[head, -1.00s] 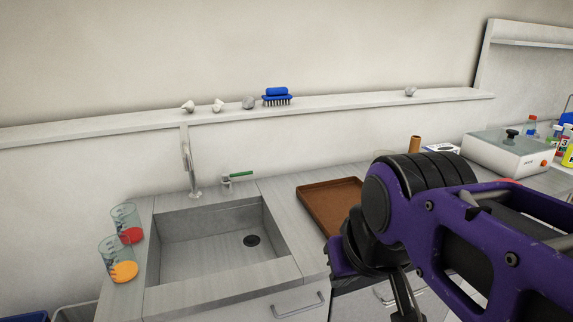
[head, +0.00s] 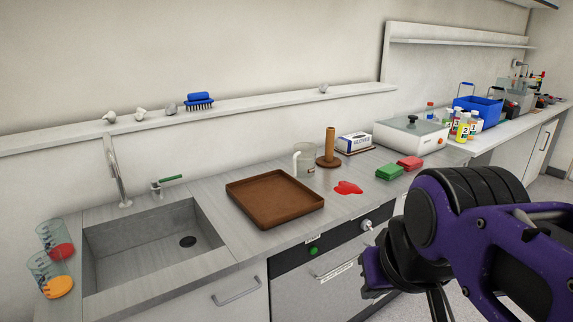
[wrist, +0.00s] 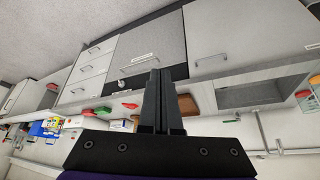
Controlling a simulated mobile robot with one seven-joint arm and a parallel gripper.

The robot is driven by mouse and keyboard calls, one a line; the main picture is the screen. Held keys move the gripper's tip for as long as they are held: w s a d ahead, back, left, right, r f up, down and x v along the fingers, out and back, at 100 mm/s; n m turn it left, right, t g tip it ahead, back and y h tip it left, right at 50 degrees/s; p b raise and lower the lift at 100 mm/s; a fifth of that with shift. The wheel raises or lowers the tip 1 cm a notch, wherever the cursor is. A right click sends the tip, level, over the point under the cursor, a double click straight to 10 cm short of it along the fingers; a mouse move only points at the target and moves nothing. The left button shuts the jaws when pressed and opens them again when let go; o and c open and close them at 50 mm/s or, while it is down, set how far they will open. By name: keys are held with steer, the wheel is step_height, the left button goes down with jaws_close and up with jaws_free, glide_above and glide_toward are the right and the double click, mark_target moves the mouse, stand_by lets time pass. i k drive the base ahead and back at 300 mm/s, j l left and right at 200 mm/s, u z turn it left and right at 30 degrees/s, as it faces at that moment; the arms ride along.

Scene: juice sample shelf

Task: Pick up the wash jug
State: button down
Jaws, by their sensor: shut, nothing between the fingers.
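A clear jug with a white handle (head: 306,160), which looks like the wash jug, stands upright on the counter in the head view. It is behind the brown tray (head: 275,199) and left of a brown upright post. My gripper (head: 437,303) is at the lower right of the head view, in front of the counter and well apart from the jug. Its fingers are partly hidden by my arm. In the wrist view my gripper (wrist: 161,75) shows its fingers together with nothing between them. I cannot make out the jug clearly there.
Two beakers with red (head: 56,239) and orange (head: 50,275) contents stand left of the sink (head: 150,240). A red spill (head: 347,188), a green block (head: 389,172) and a red block (head: 410,163) lie right of the tray. A white box device (head: 411,137) stands beyond.

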mark_target(303, 159)
steer(key=i+l+u, duration=0.5)
steer(key=i+l, duration=0.15)
steer(key=l, duration=0.2)
steer(key=i+l+u, duration=0.25)
steer(key=l, duration=0.2)
